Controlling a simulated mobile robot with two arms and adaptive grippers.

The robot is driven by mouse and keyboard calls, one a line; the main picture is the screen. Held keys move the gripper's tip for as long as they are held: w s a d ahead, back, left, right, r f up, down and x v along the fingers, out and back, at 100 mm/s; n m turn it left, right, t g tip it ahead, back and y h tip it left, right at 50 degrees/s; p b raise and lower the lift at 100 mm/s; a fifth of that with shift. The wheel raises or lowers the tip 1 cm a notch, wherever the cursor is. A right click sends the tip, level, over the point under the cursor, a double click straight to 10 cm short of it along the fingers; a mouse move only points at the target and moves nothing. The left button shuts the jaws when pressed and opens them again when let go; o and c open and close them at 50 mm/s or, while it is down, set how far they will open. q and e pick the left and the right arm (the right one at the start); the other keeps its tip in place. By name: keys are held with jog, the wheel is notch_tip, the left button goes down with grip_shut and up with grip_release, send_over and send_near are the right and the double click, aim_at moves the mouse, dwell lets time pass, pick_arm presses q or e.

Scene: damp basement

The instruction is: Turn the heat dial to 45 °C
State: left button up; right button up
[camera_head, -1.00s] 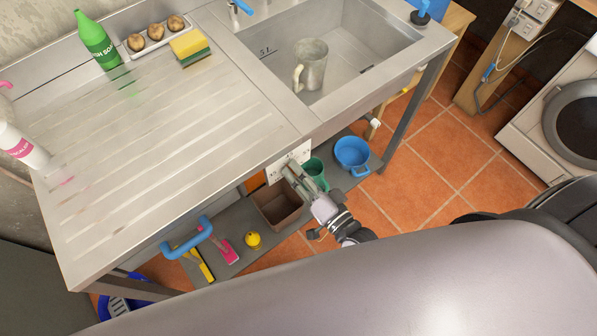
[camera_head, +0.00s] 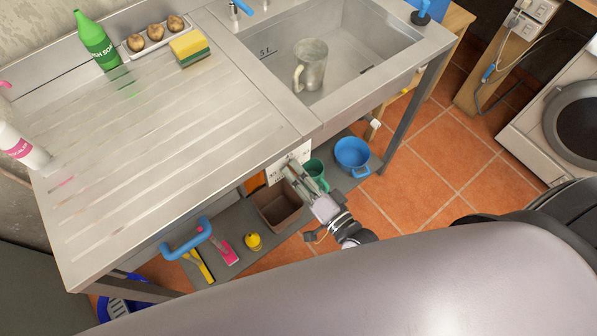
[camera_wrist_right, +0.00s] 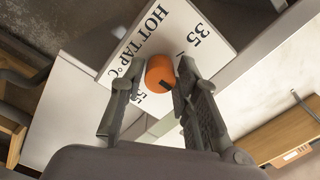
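The heat dial is an orange knob (camera_wrist_right: 160,73) with a dark mark on its lower right edge. It sits on a white panel (camera_wrist_right: 190,26) printed "HOT TAP °C", with 35 and 55 readable. The panel (camera_head: 276,174) also shows under the sink's front edge in the head view, where the knob is hidden. My right gripper (camera_wrist_right: 158,70) is open, with one finger on each side of the knob. A small gap seems to show beside the knob; contact is unclear. The right gripper (camera_head: 289,172) reaches the panel in the head view. My left gripper is out of view.
The steel sink unit (camera_head: 150,150) overhangs the panel. Below stand a brown bin (camera_head: 280,212), a green cup (camera_head: 316,172) and a blue pot (camera_head: 352,155). A metal jug (camera_head: 311,66) is in the sink basin. Tiled floor (camera_head: 445,160) is clear at right.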

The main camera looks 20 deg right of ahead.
jog(key=shift+o, duration=1.4)
jog(key=shift+s, duration=0.1)
jog(key=v, duration=1.2)
jog(key=s+d+f+n+g+h, duration=0.1)
jog(key=d+f+n+g, duration=0.15)
jog(key=f, duration=0.65)
jog(key=s+d+f+n+g+h, duration=0.1)
jog(key=f+n+g, duration=0.15)
jog(key=f, duration=0.55)
jog(key=s+d+f+n+g+h, duration=0.2)
jog(key=f+g, duration=0.1)
jog(key=f, duration=0.6)
jog(key=s+d+f+n+g+h, duration=0.2)
jog(key=s+f+n+g, duration=0.2)
jog(key=s+f+g, duration=0.4)
jog(key=s+f, duration=0.5)
jog(key=s, duration=0.3)
jog(key=shift+s+d+f, duration=0.25)
jog(key=shift+s+f, duration=0.15)
